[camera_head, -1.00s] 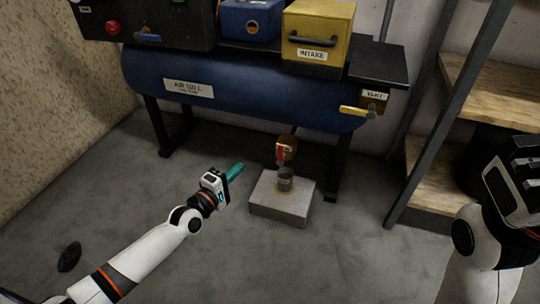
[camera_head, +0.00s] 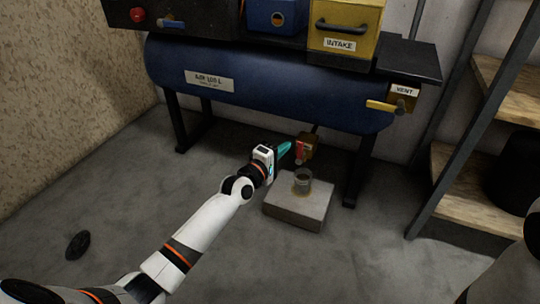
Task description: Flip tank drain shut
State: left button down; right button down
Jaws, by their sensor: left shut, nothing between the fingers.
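The tank (camera_head: 270,85) is a long blue cylinder on black legs. Its drain (camera_head: 308,146) is a small brass-coloured block below the tank, with a red lever (camera_head: 300,149) on its left side that hangs roughly downward. My left gripper (camera_head: 286,149) is shut and empty, its teal fingertips just left of the red lever. I cannot tell whether they touch it. My right gripper is out of the picture; only part of my right arm shows at the lower right edge.
A cup (camera_head: 302,181) stands on a grey block (camera_head: 297,205) under the drain. A yellow vent lever (camera_head: 382,106) sticks out at the tank's right end. A yellow intake box (camera_head: 345,25) sits above. Wooden shelves (camera_head: 480,212) stand at right. A dark disc (camera_head: 78,245) lies on the floor.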

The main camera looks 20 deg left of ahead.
pick_arm(q)
jog(key=shift+d, duration=0.7)
